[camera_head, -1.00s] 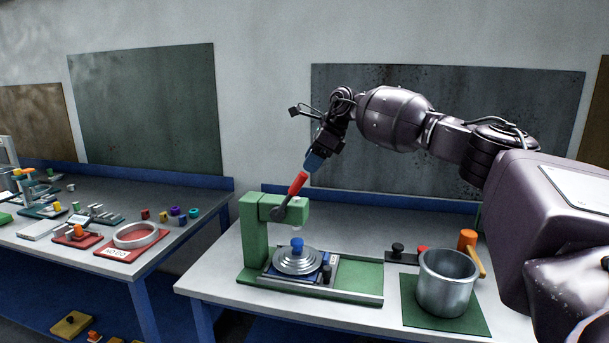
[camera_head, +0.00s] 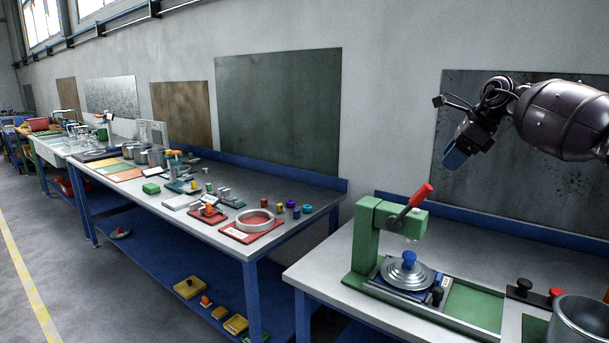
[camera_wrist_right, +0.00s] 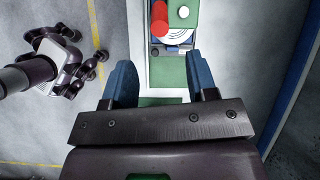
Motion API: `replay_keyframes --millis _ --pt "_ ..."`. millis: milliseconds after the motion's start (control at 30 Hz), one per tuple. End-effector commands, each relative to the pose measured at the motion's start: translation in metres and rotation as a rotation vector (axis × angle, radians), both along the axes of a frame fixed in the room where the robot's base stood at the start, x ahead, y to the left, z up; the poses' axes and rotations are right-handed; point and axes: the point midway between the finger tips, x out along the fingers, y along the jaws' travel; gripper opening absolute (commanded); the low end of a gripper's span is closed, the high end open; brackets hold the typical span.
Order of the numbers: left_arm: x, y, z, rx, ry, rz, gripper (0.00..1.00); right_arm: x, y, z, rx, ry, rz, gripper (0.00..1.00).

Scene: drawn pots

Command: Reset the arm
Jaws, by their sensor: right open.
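My right gripper (camera_head: 455,157) is in the air above and to the right of the green press in the head view. In the right wrist view its two blue fingers (camera_wrist_right: 163,85) are apart with nothing between them. The green press (camera_head: 372,240) stands on the right-hand table, with a red-handled lever (camera_head: 421,195) sloping up to the right. The lever's red end also shows in the right wrist view (camera_wrist_right: 159,22), beyond the fingers and apart from them. A metal lid with a blue knob (camera_head: 408,260) sits under the press.
A steel pot (camera_head: 580,325) stands at the right edge, partly cut off. A black and a red knob (camera_head: 556,293) are beside it. A long table (camera_head: 190,232) on the left carries a white ring on a red plate (camera_head: 255,220) and several small parts. A gap separates the tables.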

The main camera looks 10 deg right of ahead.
Motion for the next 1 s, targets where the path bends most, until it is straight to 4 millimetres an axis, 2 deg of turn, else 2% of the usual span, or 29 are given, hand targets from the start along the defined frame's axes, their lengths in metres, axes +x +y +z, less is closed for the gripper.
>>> replay_keyframes --millis 167,267,367,467,500,567,600,667,733,833,1000 --pt "0.002 0.000 0.001 0.000 -0.004 -0.002 0.43 0.011 0.002 0.006 0.053 -0.045 -0.083 0.53" --pt "0.003 -0.001 0.001 0.000 -0.006 -0.002 0.43 0.026 0.017 0.019 0.168 -0.129 -0.152 0.53" --pt "0.004 -0.001 0.002 0.000 -0.008 -0.002 0.43 0.040 0.048 0.048 0.344 -0.233 -0.202 0.53" --pt "0.005 -0.001 0.003 0.000 -0.010 -0.004 0.43 0.052 0.099 0.080 0.561 -0.306 -0.213 0.53" --pt "0.006 -0.001 0.003 -0.001 -0.011 -0.003 0.43 0.055 0.121 0.085 0.655 -0.314 -0.217 0.53" --pt "0.006 -0.001 0.003 -0.001 -0.010 -0.003 0.43 0.059 0.152 0.087 0.801 -0.305 -0.231 0.53" --pt "0.006 -0.001 0.003 -0.001 -0.010 -0.003 0.43 0.061 0.173 0.084 0.902 -0.285 -0.244 0.53" --pt "0.006 -0.001 0.002 -0.001 -0.010 -0.003 0.43 0.062 0.201 0.075 1.055 -0.240 -0.273 0.53" --pt "0.005 -0.001 0.002 -0.001 -0.009 -0.003 0.43 0.061 0.229 0.058 1.230 -0.162 -0.325 0.53" --pt "0.005 -0.001 0.002 -0.001 -0.009 -0.003 0.43 0.057 0.256 0.030 1.441 -0.042 -0.413 0.53" --pt "0.003 0.000 0.001 0.000 -0.005 -0.002 0.43 0.045 0.283 -0.025 1.725 0.175 -0.599 0.53"
